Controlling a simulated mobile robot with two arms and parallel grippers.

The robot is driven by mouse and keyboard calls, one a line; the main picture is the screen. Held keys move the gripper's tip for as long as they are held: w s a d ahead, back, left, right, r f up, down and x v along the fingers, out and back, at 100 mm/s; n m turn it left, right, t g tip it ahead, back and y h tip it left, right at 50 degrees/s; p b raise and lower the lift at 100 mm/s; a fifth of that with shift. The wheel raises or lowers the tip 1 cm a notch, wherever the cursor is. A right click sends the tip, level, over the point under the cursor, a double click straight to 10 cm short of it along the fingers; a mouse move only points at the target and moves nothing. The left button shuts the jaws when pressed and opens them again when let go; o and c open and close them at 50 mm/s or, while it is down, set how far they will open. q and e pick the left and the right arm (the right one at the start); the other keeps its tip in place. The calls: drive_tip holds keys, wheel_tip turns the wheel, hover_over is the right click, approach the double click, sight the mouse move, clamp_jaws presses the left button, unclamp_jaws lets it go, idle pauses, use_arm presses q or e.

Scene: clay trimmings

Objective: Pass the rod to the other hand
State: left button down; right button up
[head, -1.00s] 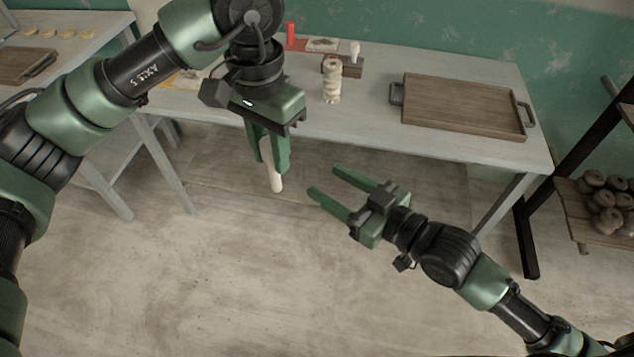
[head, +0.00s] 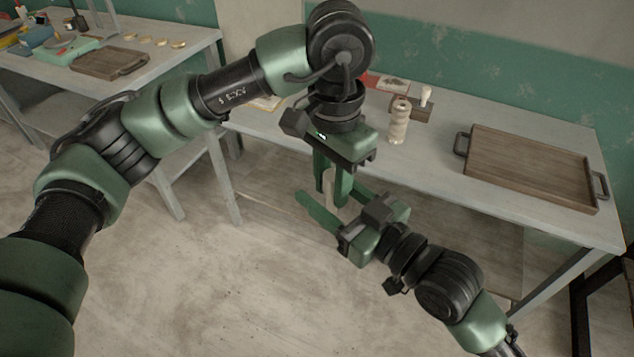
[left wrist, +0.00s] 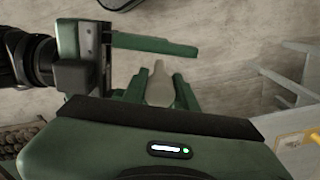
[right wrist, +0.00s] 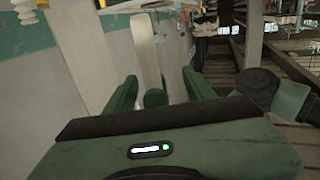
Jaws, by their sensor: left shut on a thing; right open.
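The rod (head: 328,183) is pale and hangs roughly upright from my left gripper (head: 333,198), whose fingers point down and are shut on it. In the left wrist view the rod (left wrist: 160,85) shows between both left fingers. My right gripper (head: 325,190) is open, and its fingers reach in from the right around the rod's lower part. In the left wrist view one right finger (left wrist: 155,44) lies just past the rod's end. I cannot tell whether it touches the rod. In the right wrist view a pale strip stands between the open fingers (right wrist: 160,82).
A grey table (head: 470,195) stands behind the grippers with a wooden tray (head: 530,168), a ribbed pale spool (head: 399,122) and a small block (head: 412,107). Another table (head: 190,47) at the left holds a tray and tools. The floor in front is clear.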

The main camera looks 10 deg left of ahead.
drive_tip(key=shift+x, duration=1.05)
use_arm(q)
drive_tip(key=shift+d, duration=0.1)
use_arm(e)
clamp_jaws()
use_arm(q)
drive_tip(key=c, duration=1)
unclamp_jaws()
drive_tip(key=shift+c, duration=0.2)
use_arm(e)
drive_tip(key=shift+s+a, duration=0.1)
use_arm(q)
drive_tip(key=shift+w, duration=0.1)
